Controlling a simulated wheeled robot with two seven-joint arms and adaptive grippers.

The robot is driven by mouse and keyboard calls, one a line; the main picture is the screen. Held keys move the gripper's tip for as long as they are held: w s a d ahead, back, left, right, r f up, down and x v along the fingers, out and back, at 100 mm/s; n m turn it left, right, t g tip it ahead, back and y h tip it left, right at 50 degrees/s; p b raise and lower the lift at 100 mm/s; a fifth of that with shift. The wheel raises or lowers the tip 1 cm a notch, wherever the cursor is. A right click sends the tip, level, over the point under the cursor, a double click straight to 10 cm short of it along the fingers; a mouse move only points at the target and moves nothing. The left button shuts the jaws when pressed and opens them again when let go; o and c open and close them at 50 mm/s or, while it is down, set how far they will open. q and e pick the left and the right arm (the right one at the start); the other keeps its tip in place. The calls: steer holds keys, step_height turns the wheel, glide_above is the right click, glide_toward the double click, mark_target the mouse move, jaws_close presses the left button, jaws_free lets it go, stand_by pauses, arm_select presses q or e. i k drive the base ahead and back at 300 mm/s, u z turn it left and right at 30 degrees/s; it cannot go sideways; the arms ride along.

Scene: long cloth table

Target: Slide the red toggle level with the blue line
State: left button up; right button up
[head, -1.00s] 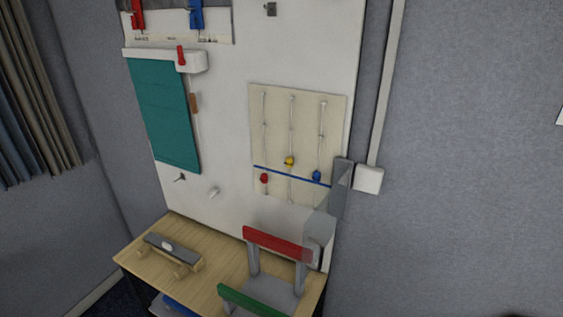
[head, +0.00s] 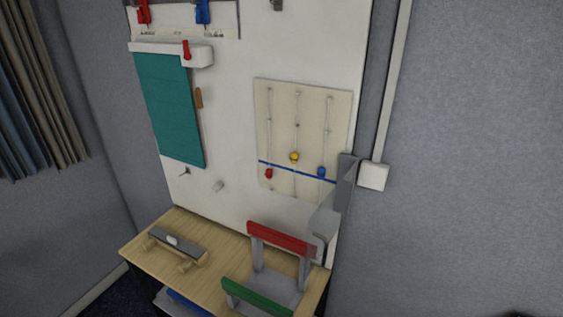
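A cream panel (head: 310,110) on the white board carries three vertical cords, each with a coloured toggle. The red toggle (head: 269,174) is on the left cord, a little below the blue line (head: 290,170) that crosses the panel. The yellow toggle (head: 294,157) is on the middle cord, above the line. The blue toggle (head: 321,172) is on the right cord, just above or touching the line. Neither of my grippers can be made out in the head view.
A wooden table (head: 215,240) stands below the board, with a small grey-topped wooden piece (head: 178,244) on it. A grey frame with red (head: 281,239) and green (head: 256,298) bars stands at its right. A clear grey plate (head: 343,188) juts out beside the panel's lower right corner. A teal blind (head: 168,110) hangs at left.

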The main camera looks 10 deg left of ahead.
mark_target(269, 174)
steer(key=z, duration=0.05)
steer(key=k, duration=0.5)
steer(key=u, duration=1.35)
steer(key=i, duration=1)
steer(key=z, duration=0.9)
